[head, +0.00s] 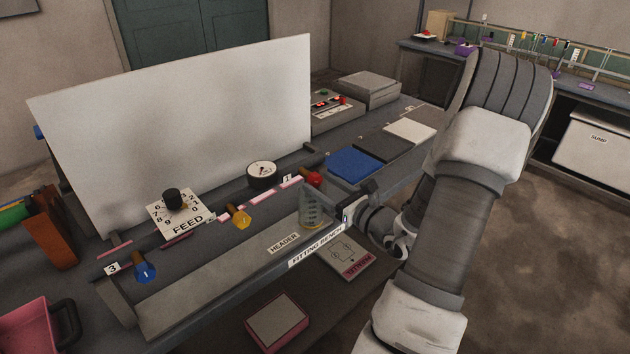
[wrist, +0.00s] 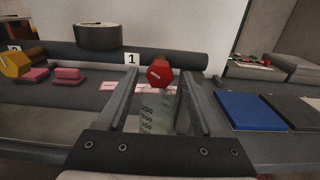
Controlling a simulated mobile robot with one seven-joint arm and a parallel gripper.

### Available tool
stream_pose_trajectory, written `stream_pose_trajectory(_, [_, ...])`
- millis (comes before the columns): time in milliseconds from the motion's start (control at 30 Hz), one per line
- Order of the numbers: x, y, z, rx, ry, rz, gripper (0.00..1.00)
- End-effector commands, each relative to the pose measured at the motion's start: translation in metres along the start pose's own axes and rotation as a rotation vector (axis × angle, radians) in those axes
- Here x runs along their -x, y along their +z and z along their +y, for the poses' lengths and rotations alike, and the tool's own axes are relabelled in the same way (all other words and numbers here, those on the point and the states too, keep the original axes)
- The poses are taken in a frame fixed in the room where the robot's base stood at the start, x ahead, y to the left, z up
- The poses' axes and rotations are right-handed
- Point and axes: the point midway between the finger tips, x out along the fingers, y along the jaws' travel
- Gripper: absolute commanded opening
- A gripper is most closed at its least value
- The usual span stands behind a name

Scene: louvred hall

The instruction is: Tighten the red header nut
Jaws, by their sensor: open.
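The red nut (head: 314,179) sits on the header pipe at its right end, beside the label 1. It also shows in the wrist view (wrist: 159,73), with a pale line on its face, framed between my fingertips. My gripper (wrist: 161,80) is open and faces the nut. I cannot tell whether the fingertips reach around it or stop just short. In the head view, my gripper (head: 343,194) comes in from the right, with its fingers partly hidden. The header pipe (wrist: 185,65) runs behind the nut.
A clear graduated beaker (head: 311,214) stands below the nut; in the wrist view it (wrist: 157,108) shows between my fingers. A yellow nut (head: 241,218), a blue nut (head: 146,271), a round gauge (head: 262,174) and the FEED dial (head: 178,212) are further left. A blue mat (head: 354,164) lies right.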

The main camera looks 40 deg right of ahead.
Motion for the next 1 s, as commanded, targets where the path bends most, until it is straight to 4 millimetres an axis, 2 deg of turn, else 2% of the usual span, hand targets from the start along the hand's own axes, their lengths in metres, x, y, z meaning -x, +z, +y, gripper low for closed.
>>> stream_pose_trajectory(33, [-0.008,-0.001,0.001,0.001,0.003,-0.001,0.68])
stream_pose_trajectory(167, [-0.006,0.000,0.000,0.000,0.001,0.000,0.68])
stream_pose_trajectory(500, [-0.022,0.000,0.001,0.000,0.002,0.000,0.68])
stream_pose_trajectory(767, [-0.023,0.000,0.000,0.000,0.001,0.000,0.68])
stream_pose_trajectory(1000, [-0.023,0.000,0.000,0.000,0.000,0.000,0.24])
